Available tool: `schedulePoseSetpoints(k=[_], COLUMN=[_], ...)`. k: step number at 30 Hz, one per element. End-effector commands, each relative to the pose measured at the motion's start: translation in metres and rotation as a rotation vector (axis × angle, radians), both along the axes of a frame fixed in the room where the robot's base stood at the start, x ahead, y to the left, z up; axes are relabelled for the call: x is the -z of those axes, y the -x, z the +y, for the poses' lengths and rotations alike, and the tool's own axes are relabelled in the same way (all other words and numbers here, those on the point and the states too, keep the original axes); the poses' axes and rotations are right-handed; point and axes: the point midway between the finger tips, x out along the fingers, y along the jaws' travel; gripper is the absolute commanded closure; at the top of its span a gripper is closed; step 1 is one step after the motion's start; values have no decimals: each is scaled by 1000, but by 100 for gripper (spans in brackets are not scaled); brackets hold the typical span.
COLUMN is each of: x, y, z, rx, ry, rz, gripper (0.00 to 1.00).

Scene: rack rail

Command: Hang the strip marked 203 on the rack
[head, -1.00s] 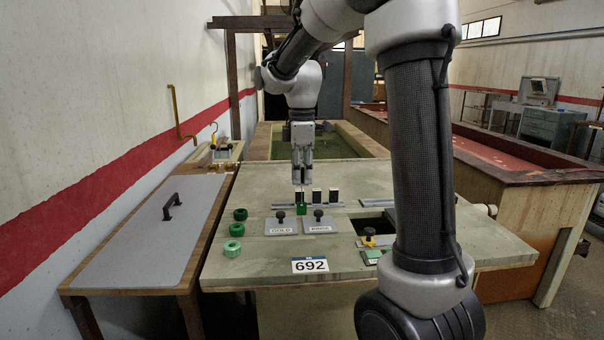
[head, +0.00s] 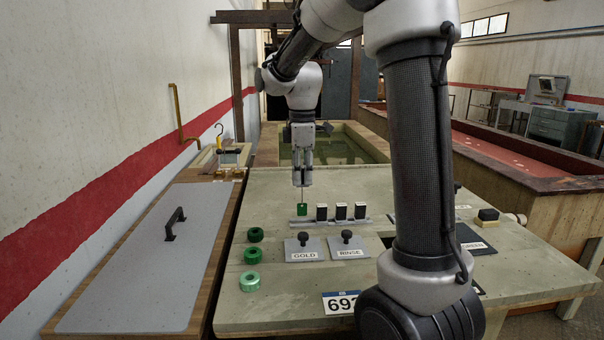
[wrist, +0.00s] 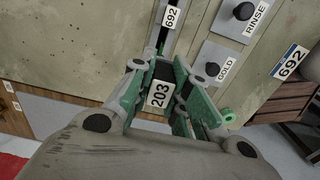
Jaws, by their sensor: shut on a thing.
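My gripper (head: 302,180) points down above the left end of the rack rail (head: 345,222) and is shut on the strip. In the wrist view the strip marked 203 (wrist: 160,95) shows a white tag with a black part above it, between the fingers of my gripper (wrist: 158,82). In the head view a small green piece (head: 302,210) hangs below the fingertips, close to the rail's left end; I cannot tell whether it touches. Several dark pieces with white tops (head: 341,212) stand along the rail to the right.
Lids marked GOLD (head: 304,255) and RINSE (head: 351,252) lie in front of the rail. Three green rings (head: 250,281) sit at left. A 692 plate (head: 341,302) is at the front edge. A wall stands left.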

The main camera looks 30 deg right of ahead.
Motion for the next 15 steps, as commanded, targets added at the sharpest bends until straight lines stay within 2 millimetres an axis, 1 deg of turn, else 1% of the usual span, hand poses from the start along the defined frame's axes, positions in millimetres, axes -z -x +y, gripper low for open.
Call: schedulePoseSetpoints(k=[7, 15], x=[5, 23], y=[0, 0], z=[0, 0], rx=[0, 0], ry=[0, 0], rz=[1, 2], gripper=[100, 100])
